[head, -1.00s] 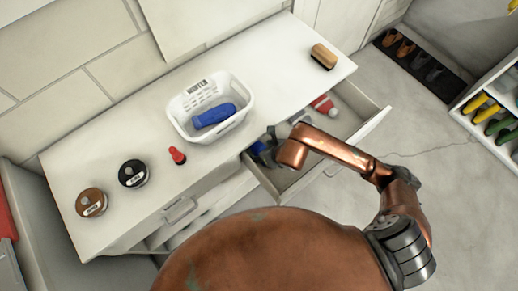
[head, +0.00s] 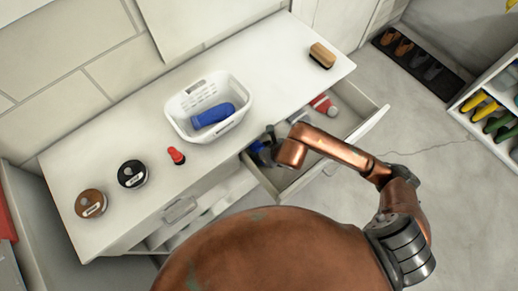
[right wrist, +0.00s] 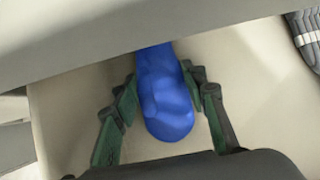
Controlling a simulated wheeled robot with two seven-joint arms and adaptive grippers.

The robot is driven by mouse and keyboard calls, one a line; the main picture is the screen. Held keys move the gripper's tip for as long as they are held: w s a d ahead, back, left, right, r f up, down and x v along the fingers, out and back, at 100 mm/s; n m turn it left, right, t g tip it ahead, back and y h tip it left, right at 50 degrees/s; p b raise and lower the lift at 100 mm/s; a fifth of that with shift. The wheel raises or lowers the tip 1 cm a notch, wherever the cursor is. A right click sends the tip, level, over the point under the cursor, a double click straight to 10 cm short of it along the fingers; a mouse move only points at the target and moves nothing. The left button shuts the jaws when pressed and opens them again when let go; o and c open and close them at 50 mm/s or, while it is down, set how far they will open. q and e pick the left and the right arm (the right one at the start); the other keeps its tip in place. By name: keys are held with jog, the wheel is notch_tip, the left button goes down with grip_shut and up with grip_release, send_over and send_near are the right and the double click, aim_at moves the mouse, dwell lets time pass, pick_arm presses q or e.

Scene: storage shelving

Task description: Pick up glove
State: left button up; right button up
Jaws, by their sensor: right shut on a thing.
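A blue, rounded item that looks like the glove (right wrist: 166,105) lies in the open drawer, between the green-and-black fingers of my right gripper (right wrist: 163,84). The fingers are shut on its sides. Its far end is hidden behind a pale edge in the right wrist view. In the head view, my right gripper (head: 268,141) reaches into the drawer's left part, and a bit of the blue glove (head: 257,147) shows beside it. My left gripper is not in view.
The open drawer (head: 372,122) also holds a red-and-white item (head: 323,104). On the white counter stand a white basket (head: 180,122) with a blue item (head: 213,115), a red bottle (head: 176,155), two round tins (head: 132,174) and a brush (head: 322,55).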

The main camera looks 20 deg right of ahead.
aim_at(256, 145)
jog(key=shift+r, duration=0.1)
jog(key=shift+r, duration=0.2)
jog(key=shift+r+p, duration=0.3)
notch_tip(256, 145, up, 3)
jog(key=shift+f+p, duration=0.1)
jog(key=shift+p, duration=0.5)
jog(key=w+d, duration=0.2)
jog(key=d, duration=0.3)
jog(key=w+d, duration=0.2)
jog(key=d, duration=0.4)
jog(key=w+d, duration=0.2)
jog(key=d, duration=0.3)
jog(key=shift+d+f+p, duration=0.15)
jog(key=shift+f+p, duration=0.1)
jog(key=shift+p, duration=0.1)
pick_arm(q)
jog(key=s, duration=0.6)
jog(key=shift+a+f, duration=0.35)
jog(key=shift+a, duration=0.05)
pick_arm(e)
jog(key=shift+w+d, duration=0.1)
jog(key=shift+d, duration=0.25)
